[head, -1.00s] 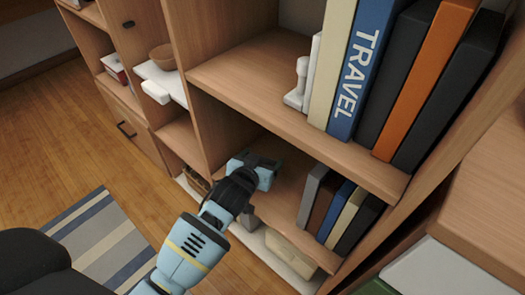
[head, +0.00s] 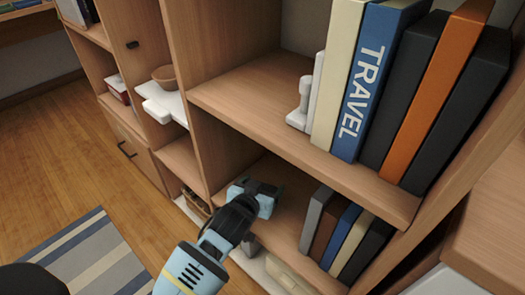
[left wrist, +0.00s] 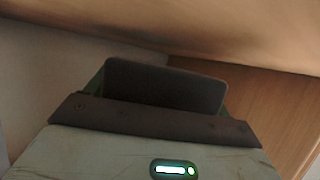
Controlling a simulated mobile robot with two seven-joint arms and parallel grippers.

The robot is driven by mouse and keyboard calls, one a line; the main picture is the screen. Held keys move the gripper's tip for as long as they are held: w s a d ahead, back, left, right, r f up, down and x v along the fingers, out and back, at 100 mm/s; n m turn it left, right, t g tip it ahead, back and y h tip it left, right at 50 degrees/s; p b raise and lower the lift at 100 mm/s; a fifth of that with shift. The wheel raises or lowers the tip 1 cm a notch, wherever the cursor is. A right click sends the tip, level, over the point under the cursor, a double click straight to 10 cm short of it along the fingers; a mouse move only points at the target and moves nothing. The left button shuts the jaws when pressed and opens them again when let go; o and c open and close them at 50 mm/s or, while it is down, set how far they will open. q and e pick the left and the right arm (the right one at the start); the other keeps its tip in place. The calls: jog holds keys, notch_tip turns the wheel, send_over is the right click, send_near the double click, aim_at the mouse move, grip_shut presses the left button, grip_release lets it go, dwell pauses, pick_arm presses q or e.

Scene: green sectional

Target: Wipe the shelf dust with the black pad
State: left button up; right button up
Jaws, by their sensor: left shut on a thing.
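My left gripper (head: 262,197) reaches into the lower compartment of the wooden shelf unit, above the lower shelf board (head: 287,213). In the left wrist view it is shut on a dark flat slab, the black pad (left wrist: 165,85), which stands up beyond the gripper's dark front edge. The pad cannot be made out in the head view, where the gripper hides it. A wooden board (left wrist: 240,35) spans the top of the left wrist view. I cannot make out any dust, nor tell whether the pad touches a surface. My right gripper is not in view.
Several books (head: 345,232) stand on the lower shelf, right of my left gripper. Above, a blue TRAVEL book (head: 372,85) stands among other books beside a white figure (head: 300,105). A brown bowl (head: 165,76) sits in the left compartment. The lower shelf's left part looks clear.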

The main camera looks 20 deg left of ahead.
pick_arm(q)
jog(key=shift+f, duration=0.55)
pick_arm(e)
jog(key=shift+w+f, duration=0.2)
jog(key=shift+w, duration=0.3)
